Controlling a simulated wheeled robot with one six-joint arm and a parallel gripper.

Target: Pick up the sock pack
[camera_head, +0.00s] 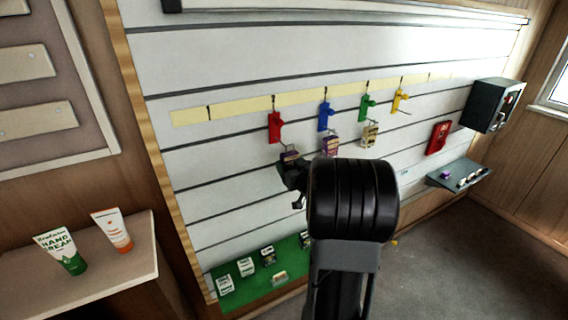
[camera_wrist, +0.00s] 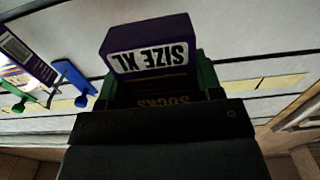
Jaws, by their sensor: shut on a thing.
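The sock pack (camera_wrist: 150,35) is a purple box with a white "SIZE XL" label, upside down in the wrist view, with "SOCKS" in the shadow below. My gripper (camera_wrist: 154,86) is shut on it, with a finger on each side. In the head view the pack (camera_head: 289,157) shows small, at the tip of the red hook (camera_head: 275,127), just above my gripper (camera_head: 292,176). I cannot tell whether it still hangs on the hook. My arm hides part of the wall below.
The yellow hook (camera_head: 400,100) is further right. A green shelf (camera_head: 265,290) holds several small boxes. A grey shelf (camera_head: 450,175) is at right.

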